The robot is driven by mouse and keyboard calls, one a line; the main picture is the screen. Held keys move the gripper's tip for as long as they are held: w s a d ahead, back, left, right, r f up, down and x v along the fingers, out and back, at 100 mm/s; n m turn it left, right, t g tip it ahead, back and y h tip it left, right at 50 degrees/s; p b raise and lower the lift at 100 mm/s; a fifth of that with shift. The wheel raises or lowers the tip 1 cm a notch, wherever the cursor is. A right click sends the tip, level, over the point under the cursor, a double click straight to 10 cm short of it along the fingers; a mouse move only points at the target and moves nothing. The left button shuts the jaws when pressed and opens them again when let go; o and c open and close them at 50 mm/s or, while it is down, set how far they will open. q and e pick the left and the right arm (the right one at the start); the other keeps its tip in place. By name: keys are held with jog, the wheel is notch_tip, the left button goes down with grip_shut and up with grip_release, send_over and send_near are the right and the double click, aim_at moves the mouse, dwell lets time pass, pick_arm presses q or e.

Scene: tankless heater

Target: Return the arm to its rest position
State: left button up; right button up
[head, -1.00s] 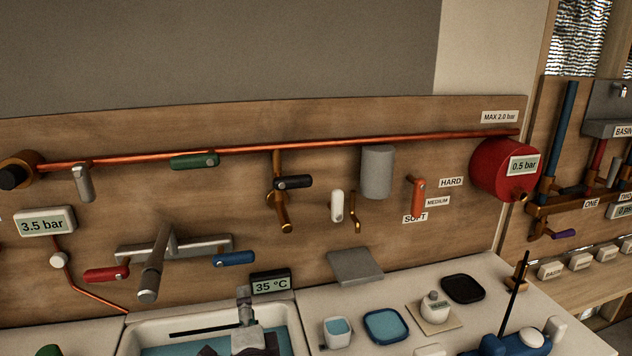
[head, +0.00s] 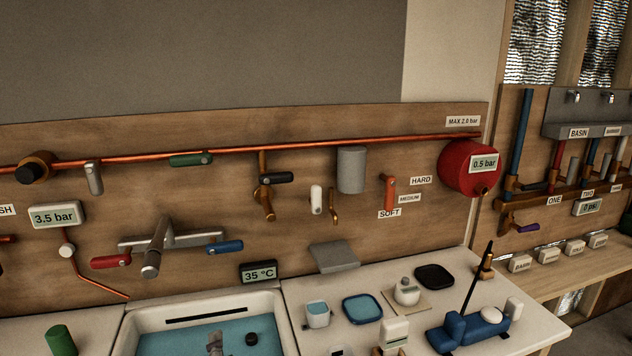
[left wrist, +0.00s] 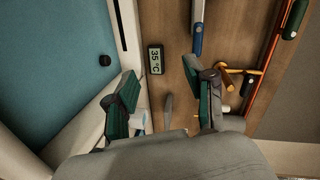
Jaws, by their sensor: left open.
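My left gripper (left wrist: 160,75) shows in the left wrist view, its two green-padded fingers spread wide apart with nothing between them. It is in the air by the basin, with the 35 °C display (left wrist: 155,59) seen beyond the gap between the fingers. In the head view, a small grey part (head: 215,343) shows at the bottom edge over the basin (head: 277,300); I cannot tell for sure whether it belongs to my left gripper. My right gripper is in neither view.
The panel behind carries a red lever (head: 111,261), a blue lever (head: 226,247), a copper pipe (head: 330,143) and a red tank (head: 466,168). A black plug (head: 251,339) is in the basin. The right counter holds trays, a white bottle (head: 406,291) and a blue device (head: 474,330).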

pick_arm(q)
jog(key=s+a+f+n+g, duration=0.1)
jog(key=s+f, duration=0.1)
jog(key=s+a+f+n+g, duration=0.1)
jog(key=s+f, duration=0.2)
jog(key=s+a+f+n+g+h, duration=0.1)
jog(key=s+f+n+g, duration=0.1)
jog(key=s+f, duration=0.1)
jog(key=shift+s+a+f, duration=0.1)
jog(key=shift+s+a, duration=0.05)
jog(key=shift+s, duration=0.1)
jog(key=s+f+n+g+h, duration=0.2)
jog(key=s+f+n+g, duration=0.15)
jog(key=s, duration=0.65)
jog(key=s+f+n+g+h, duration=0.2)
jog(key=s+f+g, duration=0.2)
jog(key=s, duration=0.7)
notch_tip(320, 180, down, 25)
jog(key=g, duration=0.1)
jog(key=s+a+f+g, duration=0.1)
jog(key=s+a+f, duration=0.1)
jog(key=s+f, duration=1.5)
jog(key=shift+s+a+f, duration=0.15)
jog(key=shift+s+a, duration=0.05)
jog(key=shift+a, duration=0.05)
jog(key=shift+g, duration=0.25)
dwell(0.5)
